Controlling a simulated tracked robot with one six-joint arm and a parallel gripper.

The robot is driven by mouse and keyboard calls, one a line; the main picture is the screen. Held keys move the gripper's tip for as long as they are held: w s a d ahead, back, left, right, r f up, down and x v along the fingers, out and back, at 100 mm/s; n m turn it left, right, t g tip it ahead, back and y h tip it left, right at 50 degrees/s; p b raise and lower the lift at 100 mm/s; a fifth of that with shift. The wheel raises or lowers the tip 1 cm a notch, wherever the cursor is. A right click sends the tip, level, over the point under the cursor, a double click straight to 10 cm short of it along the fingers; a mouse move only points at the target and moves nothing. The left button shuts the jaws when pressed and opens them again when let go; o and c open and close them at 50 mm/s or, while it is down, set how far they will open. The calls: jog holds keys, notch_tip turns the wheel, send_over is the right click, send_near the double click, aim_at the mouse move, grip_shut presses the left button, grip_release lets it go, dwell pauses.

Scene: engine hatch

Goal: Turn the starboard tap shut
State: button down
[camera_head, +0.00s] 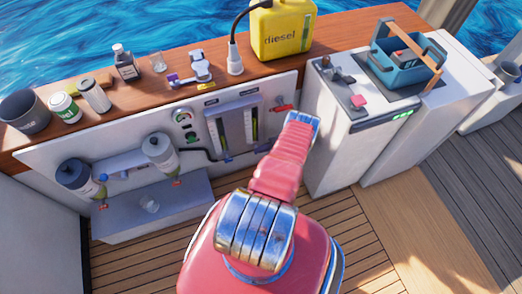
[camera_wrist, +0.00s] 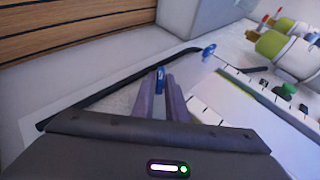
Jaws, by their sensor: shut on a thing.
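A pale panel with two upright sight gauges (camera_head: 232,127) is set under the wooden ledge in the head view. One small blue tap (camera_head: 227,160) shows at the foot of the left gauge. It also shows in the wrist view (camera_wrist: 209,50), apart from my jaws. A second blue tap (camera_wrist: 160,80) stands between the two purple-grey fingers of my gripper (camera_wrist: 161,78) in the wrist view. My gripper is shut on this tap. I cannot read any port or starboard label.
A black hose (camera_wrist: 110,85) runs close beside my fingers. Two filter bottles (camera_head: 160,153) hang left of the gauges, above a grey box (camera_head: 150,204). A red lever (camera_head: 282,107) is at the panel's upper right. A white cabinet (camera_head: 335,140) stands to the right.

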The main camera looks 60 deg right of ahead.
jog(key=shift+s+d+f+t, duration=0.1)
jog(key=shift+d+t, duration=0.2)
jog(key=shift+t, duration=0.2)
dwell(0.5)
jog(key=c, duration=1.8)
grip_release()
jog(key=shift+a, duration=0.1)
jog(key=shift+o, duration=0.2)
jog(key=shift+r, duration=4.95)
